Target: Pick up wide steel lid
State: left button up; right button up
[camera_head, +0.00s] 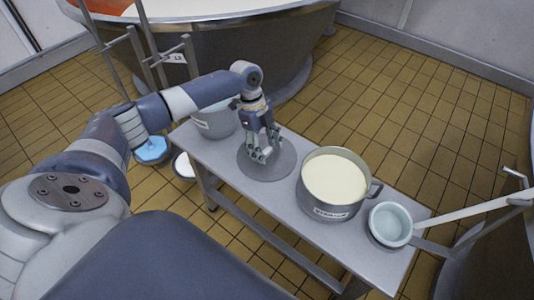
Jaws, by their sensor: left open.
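The wide steel lid (262,171) is a flat grey disc lying on the steel bench (232,171). It lies between a grey pot at the back left and a pot of cream-coloured liquid at the right. My left gripper (263,153) is directly above the lid, fingers pointing down and open. The fingertips are at or just above the middle of the lid; I cannot tell if they touch. The gripper hides part of the lid's far side, and any handle there cannot be made out. My right gripper is not in view.
The labelled steel pot (329,211) holds pale liquid. A pale bowl (390,224) and a long handle (470,209) are at the bench's right end. The grey pot (215,122) stands left of the lid. A large vat (230,50) is behind; tiled floor (400,100) is clear.

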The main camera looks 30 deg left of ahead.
pick_arm(q)
jog(key=shift+c, duration=0.6)
jog(key=c, duration=1)
